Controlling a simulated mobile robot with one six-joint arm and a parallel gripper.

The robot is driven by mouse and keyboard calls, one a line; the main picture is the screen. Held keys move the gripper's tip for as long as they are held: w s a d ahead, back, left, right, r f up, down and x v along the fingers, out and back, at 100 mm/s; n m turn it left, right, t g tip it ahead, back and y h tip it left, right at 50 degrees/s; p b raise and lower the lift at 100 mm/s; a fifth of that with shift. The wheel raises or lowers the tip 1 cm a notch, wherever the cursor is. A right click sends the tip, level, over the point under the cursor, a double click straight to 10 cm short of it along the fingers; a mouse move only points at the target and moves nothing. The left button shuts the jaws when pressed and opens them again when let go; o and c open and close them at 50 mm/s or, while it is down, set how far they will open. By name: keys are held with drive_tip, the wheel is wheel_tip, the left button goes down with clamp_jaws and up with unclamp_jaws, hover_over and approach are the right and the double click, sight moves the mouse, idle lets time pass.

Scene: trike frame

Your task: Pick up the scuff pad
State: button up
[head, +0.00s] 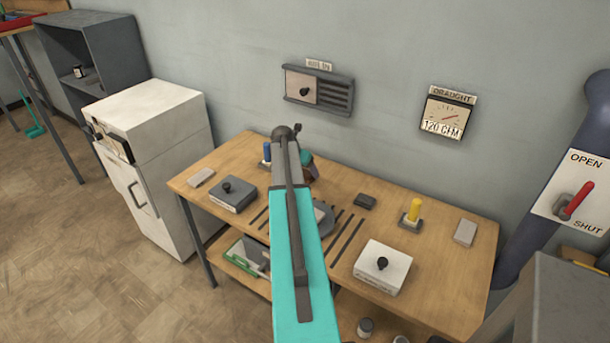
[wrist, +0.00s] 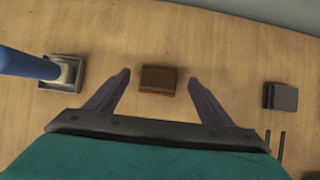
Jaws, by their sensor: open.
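A small brown rectangular block, which looks like the scuff pad (wrist: 159,79), lies flat on the wooden bench top. My gripper (wrist: 158,77) is open and empty, with one dark finger on each side of the brown block in the wrist view. There is a visible gap between the block and each finger. How high the fingertips are above the bench I cannot tell. In the head view my arm covers most of this spot.
A blue post in a square holder (wrist: 66,74) stands left of the gripper; a dark grey block (wrist: 281,97) lies to the right. The bench (head: 452,262) also carries a white box (head: 382,268), a grey box (head: 232,196), a yellow post (head: 414,209) and dark strips.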

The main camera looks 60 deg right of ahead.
drive_tip(key=shift+p+x, duration=0.3)
drive_tip(key=shift+x, duration=1.1)
drive_tip(key=shift+c, duration=0.3)
drive_tip(key=c, duration=1.1)
